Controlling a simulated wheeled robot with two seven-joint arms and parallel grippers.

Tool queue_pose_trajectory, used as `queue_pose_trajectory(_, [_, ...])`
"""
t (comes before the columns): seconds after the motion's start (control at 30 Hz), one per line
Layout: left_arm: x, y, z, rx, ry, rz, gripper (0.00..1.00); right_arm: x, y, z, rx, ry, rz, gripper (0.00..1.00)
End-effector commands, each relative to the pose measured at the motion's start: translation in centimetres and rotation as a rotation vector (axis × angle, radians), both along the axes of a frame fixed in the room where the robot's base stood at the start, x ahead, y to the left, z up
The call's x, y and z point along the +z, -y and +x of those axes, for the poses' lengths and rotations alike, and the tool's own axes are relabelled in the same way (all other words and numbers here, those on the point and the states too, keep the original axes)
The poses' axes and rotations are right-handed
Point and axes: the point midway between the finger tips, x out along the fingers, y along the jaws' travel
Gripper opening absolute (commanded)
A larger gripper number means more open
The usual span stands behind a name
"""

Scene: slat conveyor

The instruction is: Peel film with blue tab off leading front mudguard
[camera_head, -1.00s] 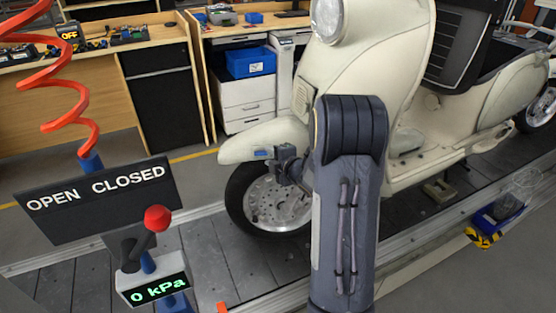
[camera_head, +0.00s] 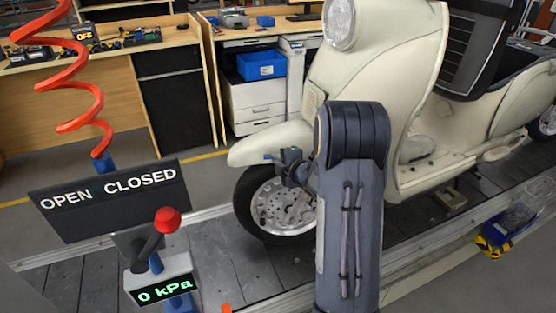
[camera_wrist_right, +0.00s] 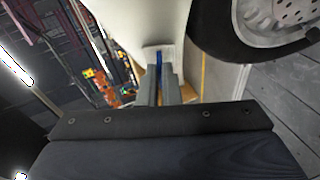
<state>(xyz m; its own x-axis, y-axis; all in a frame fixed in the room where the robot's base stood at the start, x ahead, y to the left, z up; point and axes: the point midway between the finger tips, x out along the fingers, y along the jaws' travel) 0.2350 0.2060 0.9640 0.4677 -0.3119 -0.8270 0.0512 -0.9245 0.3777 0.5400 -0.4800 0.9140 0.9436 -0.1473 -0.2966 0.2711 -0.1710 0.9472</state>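The leading front mudguard (camera_head: 262,143) is the cream guard over the scooter's front wheel. A small blue tab (camera_head: 268,156) shows on its lower edge in the head view; the clear film itself cannot be made out. My right gripper (camera_head: 287,163) is at the mudguard's side, right beside the tab. In the right wrist view, its two fingers (camera_wrist_right: 162,88) stand a narrow gap apart, with the blue tab (camera_wrist_right: 159,58) in line with that gap below the mudguard (camera_wrist_right: 140,22). Whether they grip it cannot be told. My left gripper is not in view.
The scooter stands on the slat conveyor (camera_head: 210,262). A valve stand with a red knob (camera_head: 167,220), an OPEN CLOSED sign (camera_head: 110,199) and a red coiled hose (camera_head: 85,95) are at the left front. Workbenches stand behind.

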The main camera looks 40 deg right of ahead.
Motion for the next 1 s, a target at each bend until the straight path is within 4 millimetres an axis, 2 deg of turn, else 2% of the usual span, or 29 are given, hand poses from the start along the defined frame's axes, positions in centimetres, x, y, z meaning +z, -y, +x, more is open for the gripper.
queue_pose_trajectory(0.7, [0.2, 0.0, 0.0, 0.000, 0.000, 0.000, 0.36, 2.8, -4.1, -5.1, 0.000, 0.002, 0.002, 0.00])
queue_pose_trajectory(1.0, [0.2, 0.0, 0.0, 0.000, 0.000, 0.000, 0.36, 2.9, -4.5, -5.5, 0.001, 0.001, 0.000, 0.00])
